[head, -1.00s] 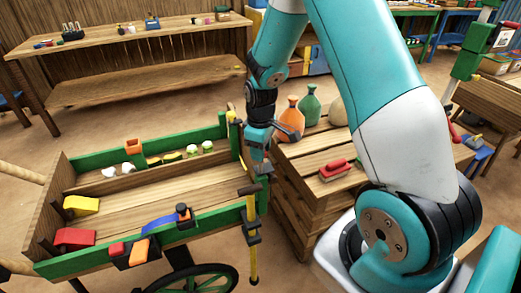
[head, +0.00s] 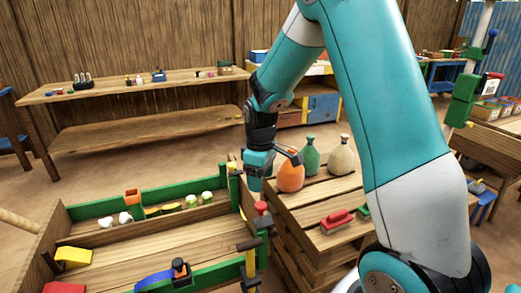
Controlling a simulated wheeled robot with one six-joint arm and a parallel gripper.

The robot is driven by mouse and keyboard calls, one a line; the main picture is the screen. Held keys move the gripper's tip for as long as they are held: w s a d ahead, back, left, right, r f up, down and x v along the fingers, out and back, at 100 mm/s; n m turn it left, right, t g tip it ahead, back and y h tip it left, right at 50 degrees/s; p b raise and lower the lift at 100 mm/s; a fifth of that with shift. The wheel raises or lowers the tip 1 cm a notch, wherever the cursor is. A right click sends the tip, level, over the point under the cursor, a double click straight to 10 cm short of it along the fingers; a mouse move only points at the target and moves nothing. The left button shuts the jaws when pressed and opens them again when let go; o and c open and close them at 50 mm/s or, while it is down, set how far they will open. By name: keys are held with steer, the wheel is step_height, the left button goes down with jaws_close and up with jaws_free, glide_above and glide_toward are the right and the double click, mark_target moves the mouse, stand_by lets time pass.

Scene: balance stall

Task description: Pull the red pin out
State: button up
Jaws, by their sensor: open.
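A red pin (head: 261,207) shows its red head at the right end of the green-sided wooden cart (head: 100,208), near the end board. My gripper (head: 262,186) is just above the red head, pointing down, with open jaws. A small gap seems to separate the gripper from the pin. The pin's lower part is hidden, so I cannot tell how deep it sits.
A slatted crate (head: 300,205) right of the cart bears an orange bottle (head: 290,172), a green bottle (head: 310,155), a cream bottle (head: 341,156) and a red brush (head: 338,222). A yellow-and-black tool (head: 250,265) hangs on the cart's near corner.

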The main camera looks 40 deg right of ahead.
step_height(320, 180, up, 9)
stand_by(0.7)
steer(key=s+a+r+y+p, duration=0.1)
steer(key=s+a+r+y, duration=0.1)
steer(key=s+a, duration=0.9)
steer(key=s+a+r+n+y+p, duration=0.1)
steer(key=s+a+r, duration=0.4)
steer(key=s+a, duration=0.6)
steer(key=shift+s+a+y+p, duration=0.25)
steer(key=shift+y+p, duration=0.15)
steer(key=shift+y, duration=0.2)
steer(key=shift+w, duration=0.1)
